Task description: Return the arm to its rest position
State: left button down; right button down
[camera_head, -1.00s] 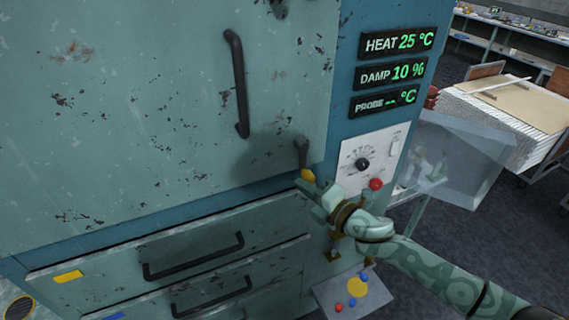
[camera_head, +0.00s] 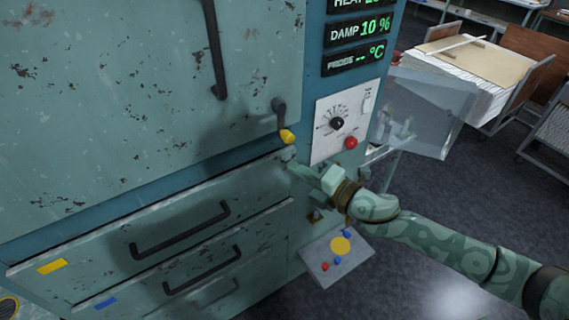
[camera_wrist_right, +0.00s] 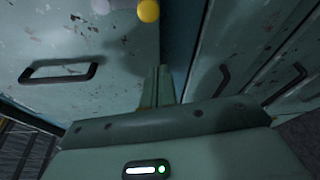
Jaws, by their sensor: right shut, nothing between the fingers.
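My right gripper (camera_head: 290,162) is shut and empty, in front of the upper drawer's right end on the teal cabinet. In the right wrist view its closed fingers (camera_wrist_right: 160,86) show together with nothing between them. The latch handle (camera_head: 279,108) with a yellow knob (camera_head: 287,137) is just above the fingertips in the head view. The yellow knob also shows at the top of the wrist view (camera_wrist_right: 148,11). My right arm reaches in from the lower right. My left gripper is not in view.
The cabinet door (camera_head: 120,90) has a long dark handle (camera_head: 214,50). A dial panel (camera_head: 338,122) with a red button (camera_head: 351,142) is beside the latch. A small tilted panel with coloured buttons (camera_head: 325,268) is below my wrist. A stacked cart (camera_head: 480,62) stands farther right, with open floor around.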

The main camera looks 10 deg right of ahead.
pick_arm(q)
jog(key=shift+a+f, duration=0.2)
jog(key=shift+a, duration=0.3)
pick_arm(e)
jog(key=shift+v, duration=0.95)
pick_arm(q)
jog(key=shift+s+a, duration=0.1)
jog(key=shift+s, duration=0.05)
